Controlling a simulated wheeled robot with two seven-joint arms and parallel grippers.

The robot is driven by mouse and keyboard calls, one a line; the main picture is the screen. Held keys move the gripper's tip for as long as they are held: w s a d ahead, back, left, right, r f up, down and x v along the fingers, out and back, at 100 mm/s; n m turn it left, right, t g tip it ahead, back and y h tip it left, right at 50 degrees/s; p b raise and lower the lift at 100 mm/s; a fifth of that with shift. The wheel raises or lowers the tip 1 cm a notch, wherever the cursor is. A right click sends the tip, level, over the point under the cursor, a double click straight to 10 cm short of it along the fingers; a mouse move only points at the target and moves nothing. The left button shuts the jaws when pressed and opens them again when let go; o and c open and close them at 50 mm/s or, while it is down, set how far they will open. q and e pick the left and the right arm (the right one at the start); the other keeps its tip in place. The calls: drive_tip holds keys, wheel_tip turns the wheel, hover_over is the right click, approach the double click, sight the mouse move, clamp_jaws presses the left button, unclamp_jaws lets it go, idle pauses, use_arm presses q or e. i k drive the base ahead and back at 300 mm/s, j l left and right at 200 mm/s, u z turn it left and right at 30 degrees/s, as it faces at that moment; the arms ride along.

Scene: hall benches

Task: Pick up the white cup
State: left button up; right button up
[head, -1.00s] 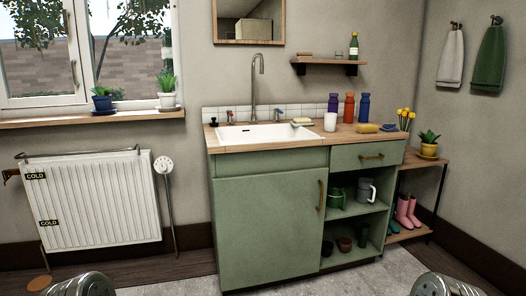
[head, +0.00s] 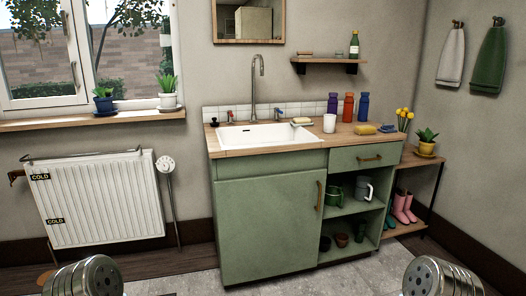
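The white cup (head: 329,123) stands upright on the wooden counter, just right of the sink (head: 268,135). It is in front of a row of purple, red and blue bottles. Both of my arms show only as rounded metal parts at the bottom corners of the head view, far from the cup. No gripper fingers are in view.
The wooden counter (head: 348,139) also holds a yellow sponge (head: 364,129) right of the cup and a soap dish (head: 301,121) by the sink. A tall faucet (head: 254,88) rises behind the sink. A radiator (head: 95,200) is at left. Floor in front is clear.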

sight(330, 119)
drive_tip(key=i+j+z, duration=0.25)
drive_tip(key=i+j, duration=0.25)
drive_tip(key=j, duration=0.25)
drive_tip(key=i+j+z, duration=0.25)
drive_tip(key=i+j, duration=0.2)
drive_tip(key=j, duration=0.35)
drive_tip(key=u, duration=0.4)
drive_tip(key=l+u, duration=0.45)
drive_tip(key=l, duration=0.25)
drive_tip(key=l+u, duration=0.45)
drive_tip(key=l, duration=0.3)
